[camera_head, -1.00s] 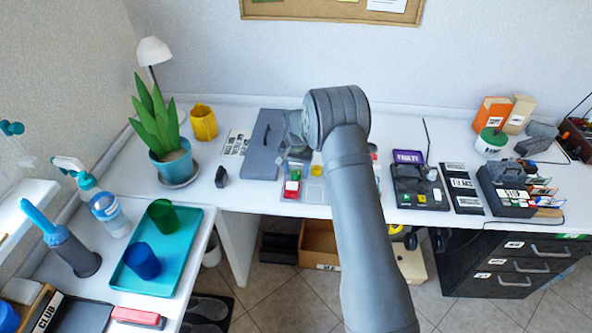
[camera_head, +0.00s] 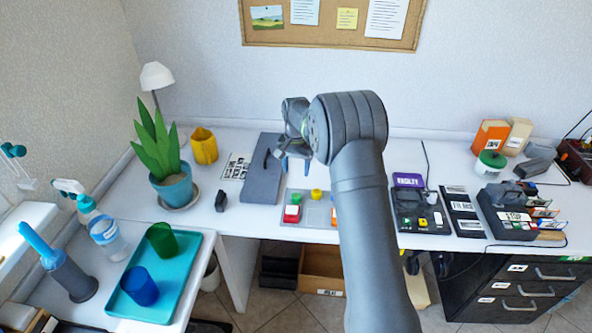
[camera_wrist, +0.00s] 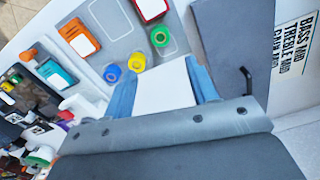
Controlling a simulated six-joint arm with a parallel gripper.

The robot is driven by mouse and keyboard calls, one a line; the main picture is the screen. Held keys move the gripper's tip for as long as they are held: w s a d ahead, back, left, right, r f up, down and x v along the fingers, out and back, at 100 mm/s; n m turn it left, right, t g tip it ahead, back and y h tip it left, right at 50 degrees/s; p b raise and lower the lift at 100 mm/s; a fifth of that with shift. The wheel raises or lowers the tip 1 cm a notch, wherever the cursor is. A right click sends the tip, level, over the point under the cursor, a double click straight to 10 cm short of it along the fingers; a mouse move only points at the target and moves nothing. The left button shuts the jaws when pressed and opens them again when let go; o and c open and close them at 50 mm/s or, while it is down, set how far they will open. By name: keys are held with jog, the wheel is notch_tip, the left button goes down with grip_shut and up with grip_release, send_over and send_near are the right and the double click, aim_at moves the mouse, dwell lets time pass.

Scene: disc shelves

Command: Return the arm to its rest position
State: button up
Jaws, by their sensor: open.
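My gripper (camera_head: 294,163) hangs from my wrist above the back middle of the white desk, over the edge of a grey tray. Its two blue fingers are spread apart with nothing held. In the wrist view my gripper (camera_wrist: 163,90) shows the fingers apart, with a plain white patch between them. My arm reaches up from the bottom of the head view and hides part of the desk behind it.
The grey tray (camera_head: 310,222) holds small red, green and yellow pieces. A grey case (camera_head: 262,172) lies beside it. A teal tray (camera_head: 180,285) with two cups is front left. Black trays stand right.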

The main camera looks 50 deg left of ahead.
aim_at(296, 196)
jog(key=shift+f, duration=0.1)
notch_tip(296, 196, down, 12)
jog(key=shift+f, duration=0.1)
jog(key=shift+r, duration=2.05)
jog(key=shift+f, duration=0.1)
